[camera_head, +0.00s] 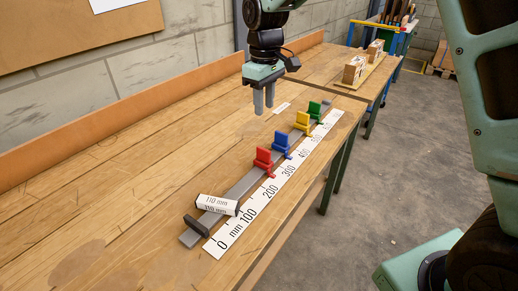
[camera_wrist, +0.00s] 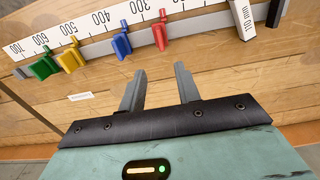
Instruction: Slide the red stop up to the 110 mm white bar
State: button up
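My gripper (camera_head: 264,110) is above the bench, behind the rail. Its two fingers (camera_wrist: 160,85) are apart with nothing between them.
Blue (camera_head: 281,145), yellow (camera_head: 302,123) and green (camera_head: 314,110) stops stand farther along the rail. A dark end piece (camera_head: 197,226) sits at the zero end. A small white label (camera_head: 282,106) lies behind the rail. The bench left of the rail is clear.

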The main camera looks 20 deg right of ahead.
aim_at(264, 149)
notch_tip(264, 149, down, 16)
jog(key=shift+r+p, duration=0.1)
jog(key=shift+p, duration=0.5)
grip_shut()
